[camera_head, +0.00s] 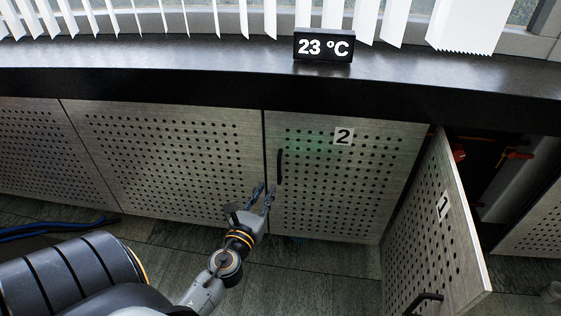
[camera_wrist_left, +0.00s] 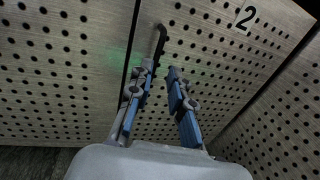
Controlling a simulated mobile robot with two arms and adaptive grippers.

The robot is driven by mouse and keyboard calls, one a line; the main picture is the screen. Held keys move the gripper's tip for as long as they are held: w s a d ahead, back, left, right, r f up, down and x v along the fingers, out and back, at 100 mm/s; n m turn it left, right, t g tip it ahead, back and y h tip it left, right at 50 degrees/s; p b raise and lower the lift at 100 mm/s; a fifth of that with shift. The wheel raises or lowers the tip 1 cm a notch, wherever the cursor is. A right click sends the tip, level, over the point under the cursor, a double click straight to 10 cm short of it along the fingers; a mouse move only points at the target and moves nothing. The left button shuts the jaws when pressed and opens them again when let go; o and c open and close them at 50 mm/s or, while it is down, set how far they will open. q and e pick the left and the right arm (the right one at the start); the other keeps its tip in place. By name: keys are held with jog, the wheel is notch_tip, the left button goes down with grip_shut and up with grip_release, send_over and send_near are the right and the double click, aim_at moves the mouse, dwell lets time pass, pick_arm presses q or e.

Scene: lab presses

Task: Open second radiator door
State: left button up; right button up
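The second radiator door (camera_head: 340,185) is a perforated grey wooden panel with a "2" label. It is shut, flush with the panel to its left. Its dark vertical handle (camera_head: 280,167) is near its left edge; the handle (camera_wrist_left: 159,42) also shows in the left wrist view. My left gripper (camera_head: 264,189) is just below and left of the handle in the head view. In the left wrist view the gripper (camera_wrist_left: 162,70) is open, its blue-padded fingers apart. The handle's lower part appears near the left fingertip; I cannot tell whether they touch. My right gripper is not in view.
Door "1" (camera_head: 432,225) stands open at the right, jutting outward, with red valves (camera_head: 517,154) in the cavity behind. A dark sill (camera_head: 200,82) with a 23 °C display (camera_head: 324,45) overhangs the doors. Blue hoses (camera_head: 55,229) lie on the floor at left.

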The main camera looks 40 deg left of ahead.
aim_at(278, 166)
pick_arm(q)
jog(key=x, duration=1.1)
jog(key=shift+w+a, duration=0.15)
jog(key=shift+w, duration=0.2)
grip_shut()
